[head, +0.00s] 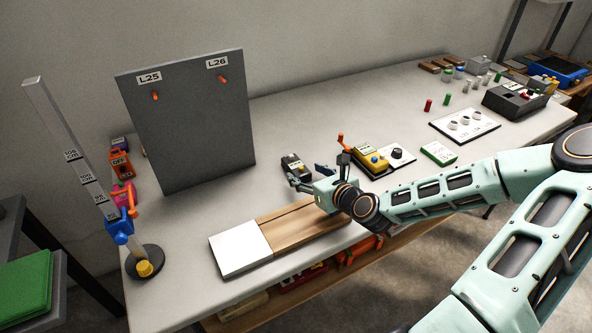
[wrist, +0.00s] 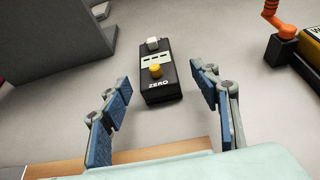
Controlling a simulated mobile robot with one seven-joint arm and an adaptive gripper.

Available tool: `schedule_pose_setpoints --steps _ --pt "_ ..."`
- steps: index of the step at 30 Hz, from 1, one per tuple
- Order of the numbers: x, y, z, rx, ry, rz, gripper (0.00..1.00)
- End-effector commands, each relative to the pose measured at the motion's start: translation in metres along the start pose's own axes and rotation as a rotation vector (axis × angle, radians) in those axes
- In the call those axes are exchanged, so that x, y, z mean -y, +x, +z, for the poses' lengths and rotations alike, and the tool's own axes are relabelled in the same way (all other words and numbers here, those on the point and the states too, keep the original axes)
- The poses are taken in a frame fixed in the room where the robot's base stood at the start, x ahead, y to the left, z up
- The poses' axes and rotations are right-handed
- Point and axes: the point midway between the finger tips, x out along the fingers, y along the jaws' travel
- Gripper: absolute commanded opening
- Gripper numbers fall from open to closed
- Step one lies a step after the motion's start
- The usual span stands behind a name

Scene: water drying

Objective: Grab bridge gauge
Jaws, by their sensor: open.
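A small black device marked ZERO (wrist: 160,72), with a yellow button and a pale knob, lies on the table. It also shows in the head view (head: 293,163), just beyond my gripper. No "bridge gauge" label is readable, so I cannot confirm that this is the gauge. My gripper (wrist: 161,80) is open, with one blue-padded finger to each side of the device's line in the wrist view. Nothing is held, and the pads look apart from the device. In the head view my gripper (head: 308,178) is low over the table, partly hidden by my wrist.
A dark upright panel (head: 190,125) with L25 and L26 labels stands at left. A yellow device (head: 371,158) with an orange-topped post (head: 343,145) beside it is close at right. A wooden board (head: 300,228) with a white end lies in front.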

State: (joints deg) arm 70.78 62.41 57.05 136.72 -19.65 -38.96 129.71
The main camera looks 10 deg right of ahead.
Motion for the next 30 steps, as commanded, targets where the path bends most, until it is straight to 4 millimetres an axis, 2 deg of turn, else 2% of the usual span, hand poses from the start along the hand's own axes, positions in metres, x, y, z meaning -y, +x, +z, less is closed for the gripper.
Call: schedule_pose_setpoints --steps 5,18,26,30 --pt "-0.001 0.008 0.0 -0.001 -0.001 0.0 0.56" --pt "-0.004 0.054 0.003 0.0 -0.002 0.0 0.56" --pt "-0.003 0.056 0.003 -0.001 0.0 -0.001 0.56" --pt "-0.003 0.056 0.003 -0.001 0.0 -0.001 0.44"
